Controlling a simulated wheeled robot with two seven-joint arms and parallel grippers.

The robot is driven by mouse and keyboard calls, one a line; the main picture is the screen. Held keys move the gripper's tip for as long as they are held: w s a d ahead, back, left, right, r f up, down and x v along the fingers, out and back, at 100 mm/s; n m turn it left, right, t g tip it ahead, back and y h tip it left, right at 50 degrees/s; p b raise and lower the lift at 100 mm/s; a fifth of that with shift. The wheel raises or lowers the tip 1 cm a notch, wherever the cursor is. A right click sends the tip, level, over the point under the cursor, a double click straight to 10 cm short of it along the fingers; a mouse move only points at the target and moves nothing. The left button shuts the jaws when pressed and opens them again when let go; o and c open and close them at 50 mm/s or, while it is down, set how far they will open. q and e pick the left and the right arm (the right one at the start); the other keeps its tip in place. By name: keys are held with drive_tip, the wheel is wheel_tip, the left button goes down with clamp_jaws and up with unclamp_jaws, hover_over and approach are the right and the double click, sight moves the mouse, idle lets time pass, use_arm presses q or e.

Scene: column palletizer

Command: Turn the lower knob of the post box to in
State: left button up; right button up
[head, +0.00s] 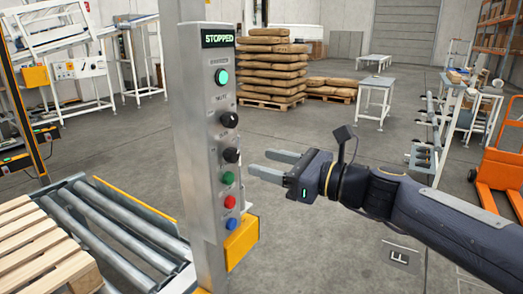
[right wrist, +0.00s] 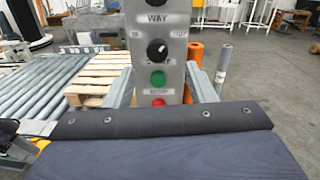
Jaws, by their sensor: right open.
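The post box (head: 205,130) is a tall grey metal column with a display reading STOPPED. Its lower knob (head: 231,155) is black and sits below a similar upper knob (head: 229,119). In the right wrist view the lower knob (right wrist: 157,50) is under the label WAY, and its white mark points to the upper right, toward the right-hand label. My right gripper (head: 259,162) is open and empty, to the right of the knob and apart from it. In the right wrist view its fingers show on either side of the column. My left gripper is not in view.
Below the lower knob are a green button (head: 228,178), a red button (head: 230,202) and a blue button (head: 231,224). A roller conveyor (head: 120,235) with a wooden pallet (head: 38,245) stands left.

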sight(236, 156)
drive_tip(key=p+x, duration=0.1)
drive_tip(key=x, duration=0.6)
drive_tip(key=shift+a, duration=0.2)
drive_tip(key=shift+c, duration=0.2)
drive_tip(key=c, duration=0.9)
